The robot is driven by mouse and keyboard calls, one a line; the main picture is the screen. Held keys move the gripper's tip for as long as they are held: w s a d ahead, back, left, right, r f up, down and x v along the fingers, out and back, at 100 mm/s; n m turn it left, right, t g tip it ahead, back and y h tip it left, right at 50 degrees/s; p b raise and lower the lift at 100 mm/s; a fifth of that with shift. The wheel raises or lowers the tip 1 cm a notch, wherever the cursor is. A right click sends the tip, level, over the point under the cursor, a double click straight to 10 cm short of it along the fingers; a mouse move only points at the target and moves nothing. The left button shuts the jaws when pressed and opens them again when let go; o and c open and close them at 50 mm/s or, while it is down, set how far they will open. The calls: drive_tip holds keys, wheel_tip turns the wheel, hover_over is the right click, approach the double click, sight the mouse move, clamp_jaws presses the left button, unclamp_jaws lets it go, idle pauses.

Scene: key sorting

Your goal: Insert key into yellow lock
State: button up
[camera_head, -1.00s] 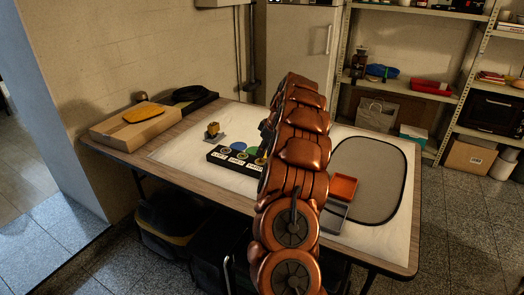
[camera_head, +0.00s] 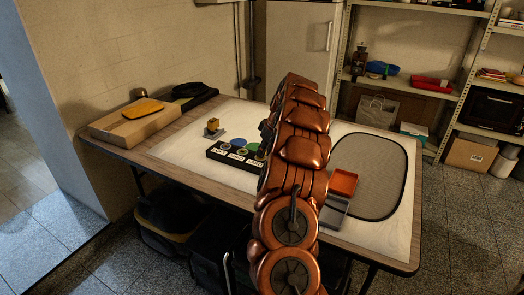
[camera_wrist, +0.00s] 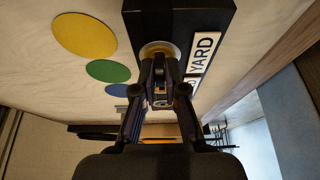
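A black lock block (camera_head: 232,161) with white labels stands on the table, its right end hidden behind my arm. In the wrist view the black block (camera_wrist: 215,15) fills the top middle, with a label reading YARD (camera_wrist: 203,52). A round lock face with a pale yellowish rim (camera_wrist: 150,47) lies directly beyond my fingertips. My gripper (camera_wrist: 159,82) is over this lock, its fingers close together on a narrow piece, apparently the key, which is mostly hidden. How deep the key sits cannot be told. A yellow disc (camera_wrist: 85,36) marks the table beside this lock.
Green (camera_wrist: 108,71) and blue (camera_wrist: 117,90) discs lie along the block. A small yellow object on a grey base (camera_head: 213,130) stands left. An orange tray (camera_head: 344,181), a grey tray (camera_head: 333,212) and a grey mat (camera_head: 372,165) lie to the right.

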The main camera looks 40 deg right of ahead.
drive_tip(key=o, duration=0.4)
drive_tip(key=shift+o, duration=0.2)
drive_tip(key=v, duration=1.2)
idle(0.5)
